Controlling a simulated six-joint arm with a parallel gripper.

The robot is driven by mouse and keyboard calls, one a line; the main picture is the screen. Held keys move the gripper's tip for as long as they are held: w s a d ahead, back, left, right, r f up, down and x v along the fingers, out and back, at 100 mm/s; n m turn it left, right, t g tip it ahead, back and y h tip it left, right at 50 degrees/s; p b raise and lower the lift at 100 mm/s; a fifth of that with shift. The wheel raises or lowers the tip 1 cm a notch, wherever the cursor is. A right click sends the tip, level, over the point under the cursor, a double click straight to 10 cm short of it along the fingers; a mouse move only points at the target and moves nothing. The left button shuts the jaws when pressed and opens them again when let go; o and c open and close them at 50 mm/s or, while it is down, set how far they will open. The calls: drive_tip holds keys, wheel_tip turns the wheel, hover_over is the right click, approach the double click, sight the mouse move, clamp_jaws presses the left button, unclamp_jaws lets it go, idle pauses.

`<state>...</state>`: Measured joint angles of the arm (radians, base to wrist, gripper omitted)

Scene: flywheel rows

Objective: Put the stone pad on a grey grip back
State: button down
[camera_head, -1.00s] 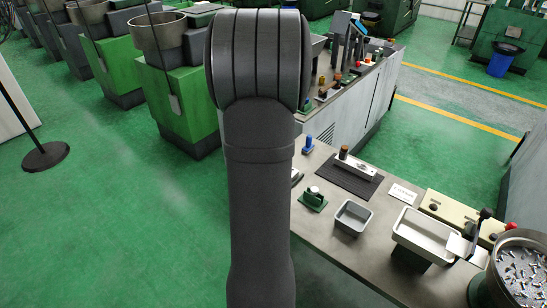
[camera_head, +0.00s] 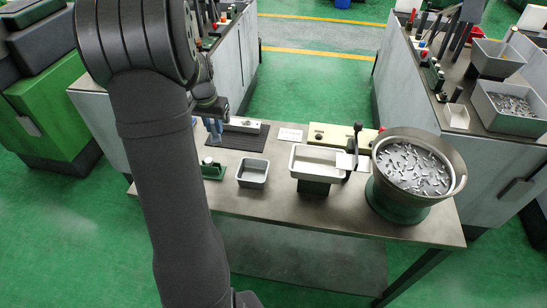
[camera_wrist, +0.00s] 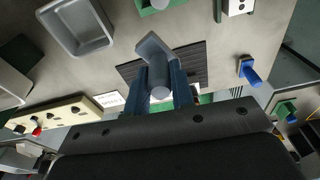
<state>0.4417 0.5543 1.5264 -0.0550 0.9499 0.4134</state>
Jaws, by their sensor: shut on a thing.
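The grey grip (camera_wrist: 160,82) is held between the blue fingers of my gripper (camera_wrist: 165,90) in the wrist view. Its paler grey pad end (camera_wrist: 152,45) points away from the gripper. In the head view my gripper (camera_head: 213,125) hangs over the workbench, at the left end of the dark ribbed mat (camera_head: 232,141); the held tool is not clear there. The mat also shows behind the tool in the wrist view (camera_wrist: 190,58).
On the bench (camera_head: 300,204) are a green stand with a white knob (camera_head: 212,169), a grey tray (camera_head: 252,173), a larger pale tray (camera_head: 318,160), a white card (camera_head: 290,134), a beige control box (camera_head: 333,137) and a bowl of metal parts (camera_head: 413,170). A blue peg (camera_wrist: 249,72) stands beside the mat.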

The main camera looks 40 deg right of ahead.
drive_tip(key=s+d+m, duration=0.2)
drive_tip(key=s+d, duration=0.2)
drive_tip(key=d, duration=0.4)
drive_tip(key=s+d+m, duration=0.3)
drive_tip(key=s+d, duration=0.1)
drive_tip(key=d, duration=0.4)
drive_tip(key=shift+g, duration=0.3)
drive_tip(key=shift+s+d+f, duration=0.1)
drive_tip(key=shift+s+f, duration=0.05)
drive_tip(key=shift+f, duration=1.6)
drive_tip(key=shift+s+d+f, duration=0.1)
drive_tip(key=shift+f, duration=1.7)
drive_tip(key=shift+s+f, duration=0.15)
drive_tip(key=shift+f, duration=1.6)
drive_tip(key=shift+f, duration=0.1)
drive_tip(key=c, duration=1.2)
unclamp_jaws()
drive_tip(key=shift+c, duration=0.2)
wheel_tip(320, 180, up, 12)
drive_tip(key=a, duration=0.1)
drive_tip(key=shift+s+a, duration=0.2)
drive_tip(key=shift+s, duration=0.05)
